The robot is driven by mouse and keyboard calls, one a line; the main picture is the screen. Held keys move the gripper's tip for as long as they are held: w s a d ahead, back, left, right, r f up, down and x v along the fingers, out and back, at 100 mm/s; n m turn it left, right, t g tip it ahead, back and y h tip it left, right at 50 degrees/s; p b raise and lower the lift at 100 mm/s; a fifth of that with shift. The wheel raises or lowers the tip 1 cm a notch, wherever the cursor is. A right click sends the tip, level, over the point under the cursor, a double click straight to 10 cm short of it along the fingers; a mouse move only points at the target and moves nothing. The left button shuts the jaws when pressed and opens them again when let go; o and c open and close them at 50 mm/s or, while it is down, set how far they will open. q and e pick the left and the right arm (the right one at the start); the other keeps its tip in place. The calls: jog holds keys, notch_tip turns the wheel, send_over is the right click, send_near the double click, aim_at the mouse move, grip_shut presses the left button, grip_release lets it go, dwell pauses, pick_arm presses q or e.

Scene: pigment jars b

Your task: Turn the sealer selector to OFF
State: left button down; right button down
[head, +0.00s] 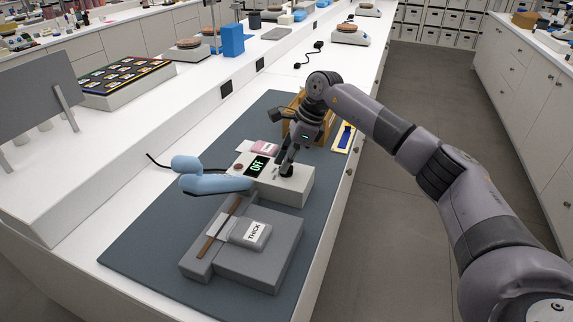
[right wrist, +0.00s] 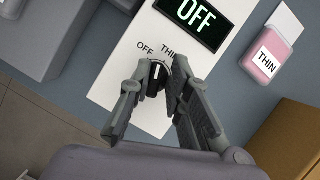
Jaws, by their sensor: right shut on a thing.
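The sealer is a white box (head: 296,192) on the dark mat, with a display (head: 258,165) that reads OFF in green. The display also shows in the right wrist view (right wrist: 195,14). The selector is a small black knob (right wrist: 158,80) with a white mark at its upper edge, beneath the printed words OFF and THIN, the latter partly covered. My right gripper (right wrist: 159,74) has one finger on each side of the knob and is shut on it. In the head view the right gripper (head: 287,168) hides the knob. My left gripper is not in view.
A light blue handle-like thing (head: 215,184) lies left of the box. A grey block (head: 268,270) holds a pouch (head: 250,233) labelled THICK and a brown stick. A pink THIN container (right wrist: 264,55) stands by the display. A wooden box (head: 291,127) stands behind the arm.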

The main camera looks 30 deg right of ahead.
jog(key=n, duration=0.2)
jog(key=n+g, duration=0.1)
jog(key=n+g+b, duration=0.1)
jog(key=n, duration=0.1)
jog(key=shift+s+a+f+n+y, duration=0.25)
jog(key=shift+a+f+n+y, duration=0.05)
jog(key=shift+f, duration=0.1)
dwell(0.3)
jog(key=c, duration=1.9)
grip_release()
jog(key=shift+c, duration=0.2)
jog(key=shift+o, duration=1.4)
jog(key=shift+s+r, duration=0.15)
jog(key=shift+s, duration=0.05)
jog(key=shift+w+d, duration=0.1)
jog(key=shift+w, duration=0.1)
jog(key=shift+r, duration=0.1)
